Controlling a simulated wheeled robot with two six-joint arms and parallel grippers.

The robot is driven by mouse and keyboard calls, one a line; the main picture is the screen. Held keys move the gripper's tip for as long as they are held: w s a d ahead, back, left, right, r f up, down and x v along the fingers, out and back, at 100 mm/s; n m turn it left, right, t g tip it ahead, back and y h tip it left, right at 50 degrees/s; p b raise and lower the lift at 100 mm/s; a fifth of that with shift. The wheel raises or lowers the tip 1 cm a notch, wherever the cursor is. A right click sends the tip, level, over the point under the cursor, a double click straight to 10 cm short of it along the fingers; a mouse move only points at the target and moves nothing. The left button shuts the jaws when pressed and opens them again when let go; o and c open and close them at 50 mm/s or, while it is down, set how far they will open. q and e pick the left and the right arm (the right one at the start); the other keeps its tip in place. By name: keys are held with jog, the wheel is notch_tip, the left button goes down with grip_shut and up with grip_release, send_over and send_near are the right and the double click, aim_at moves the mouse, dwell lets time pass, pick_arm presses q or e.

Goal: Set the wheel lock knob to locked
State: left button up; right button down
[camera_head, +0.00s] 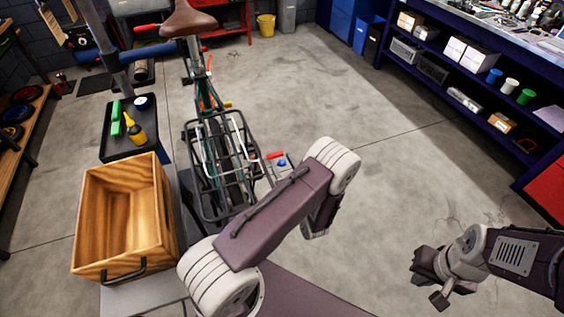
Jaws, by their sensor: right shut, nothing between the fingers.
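A bike with a brown saddle (190,18) and a black rear rack (222,165) stands at the upper left of centre. A small red handle (275,155) and a small blue knob (282,163) show just right of the rack. I cannot tell for sure which is the wheel lock knob, nor its setting. My left arm crosses in front of the area right of the rack, and its gripper is hidden. My right gripper (428,286) is at the lower right over bare floor, shut and empty, far from the bike.
A wooden crate (164,215) with a black handle stands left of the rack. A black tray (125,150) behind it holds green items and a yellow bottle (134,128). Blue shelving (450,85) lines the right. The floor between is clear.

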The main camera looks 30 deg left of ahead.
pick_arm(q)
grip_shut()
dwell(1.3)
